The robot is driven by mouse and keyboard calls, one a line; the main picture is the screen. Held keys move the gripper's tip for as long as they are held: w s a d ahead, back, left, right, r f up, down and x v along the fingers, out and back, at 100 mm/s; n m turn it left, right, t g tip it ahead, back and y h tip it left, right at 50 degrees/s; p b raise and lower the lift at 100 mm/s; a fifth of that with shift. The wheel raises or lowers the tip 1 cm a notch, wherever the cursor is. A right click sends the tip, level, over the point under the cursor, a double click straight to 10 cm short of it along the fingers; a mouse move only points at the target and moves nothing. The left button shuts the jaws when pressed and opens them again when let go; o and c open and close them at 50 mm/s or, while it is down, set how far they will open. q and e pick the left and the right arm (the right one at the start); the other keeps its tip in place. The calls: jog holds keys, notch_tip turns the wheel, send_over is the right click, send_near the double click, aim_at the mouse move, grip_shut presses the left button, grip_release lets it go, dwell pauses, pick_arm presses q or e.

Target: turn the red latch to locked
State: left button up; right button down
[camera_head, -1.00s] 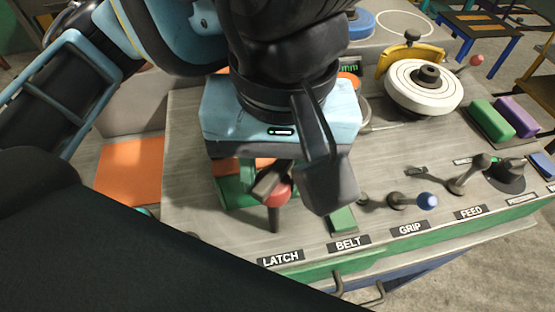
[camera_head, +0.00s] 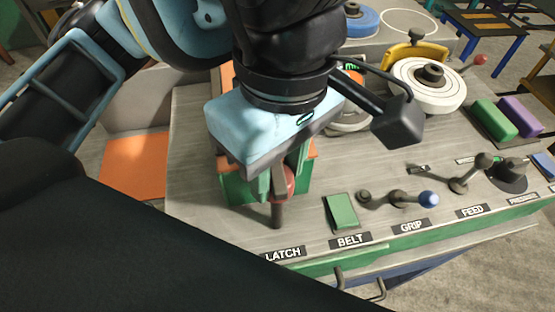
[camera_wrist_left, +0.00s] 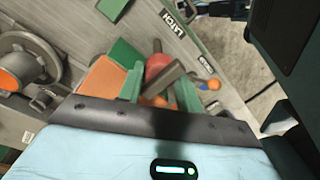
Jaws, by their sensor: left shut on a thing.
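The red latch (camera_head: 289,180) is on the operator panel behind the LATCH label (camera_head: 283,254), beside a green block with an orange top (camera_head: 235,190). My left gripper (camera_head: 272,185) points down over it and hides most of it in the head view. In the left wrist view, the gripper's green fingers (camera_wrist_left: 160,90) stand either side of a dark slanted bar (camera_wrist_left: 166,78) by the red part (camera_wrist_left: 158,64). The gripper is shut on this latch handle. My right gripper is not in view.
A white wheel (camera_head: 418,97) stands behind. Green (camera_head: 494,118) and purple (camera_head: 520,116) blocks sit at the right.

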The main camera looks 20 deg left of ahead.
pick_arm(q)
jog(key=shift+n, duration=0.3)
jog(key=o, duration=1)
jog(key=r, duration=0.8)
jog(key=shift+w+d+p, duration=0.1)
jog(key=shift+w+p, duration=0.1)
jog(key=shift+p, duration=0.1)
jog(key=shift+f, duration=0.1)
